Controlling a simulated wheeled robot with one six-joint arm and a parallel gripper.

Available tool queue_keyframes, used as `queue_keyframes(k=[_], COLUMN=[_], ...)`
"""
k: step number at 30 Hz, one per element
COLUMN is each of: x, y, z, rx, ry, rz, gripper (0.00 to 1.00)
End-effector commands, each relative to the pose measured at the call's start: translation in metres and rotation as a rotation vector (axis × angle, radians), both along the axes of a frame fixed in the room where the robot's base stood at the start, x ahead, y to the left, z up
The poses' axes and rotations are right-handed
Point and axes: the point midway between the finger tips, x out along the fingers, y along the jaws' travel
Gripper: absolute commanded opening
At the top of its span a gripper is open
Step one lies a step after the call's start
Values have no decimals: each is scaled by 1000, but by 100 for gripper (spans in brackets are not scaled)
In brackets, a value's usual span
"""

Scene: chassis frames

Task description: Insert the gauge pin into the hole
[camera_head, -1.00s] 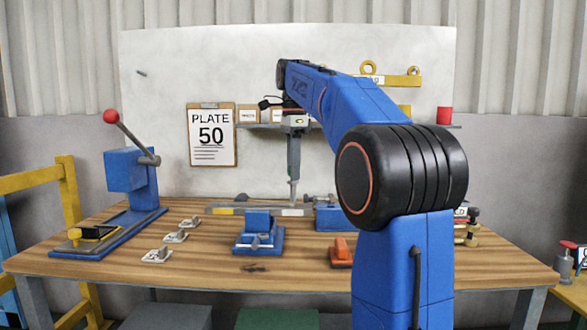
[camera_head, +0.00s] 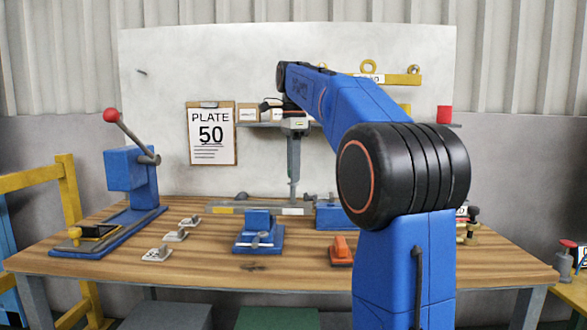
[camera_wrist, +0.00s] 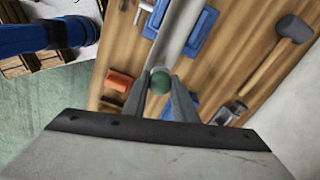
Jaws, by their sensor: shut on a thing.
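My gripper (camera_wrist: 160,88) points down over the workbench and its fingers are shut on a round green-topped thing, which looks like the gauge pin (camera_wrist: 160,80) seen end-on. In the head view my gripper (camera_head: 294,190) is just above or at a long grey bar (camera_head: 245,206) with yellow and white marks. The bar also shows in the wrist view (camera_wrist: 180,35), running up from the pin. The pin's lower end and the hole cannot be made out. I cannot tell whether the pin touches the bar.
A blue vise-like fixture (camera_head: 258,236) and an orange block (camera_head: 341,250) sit in front of the bar. A blue lever press (camera_head: 130,170) stands at left, near several small metal clamps (camera_head: 175,236). A mallet (camera_wrist: 290,30) lies on the bench.

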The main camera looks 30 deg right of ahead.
Motion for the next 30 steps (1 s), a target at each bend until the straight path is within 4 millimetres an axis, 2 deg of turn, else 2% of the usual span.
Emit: queue_keyframes(k=[30], x=[0], y=[0], z=[-20], rx=[0], ry=[0], rz=[0], gripper=[0])
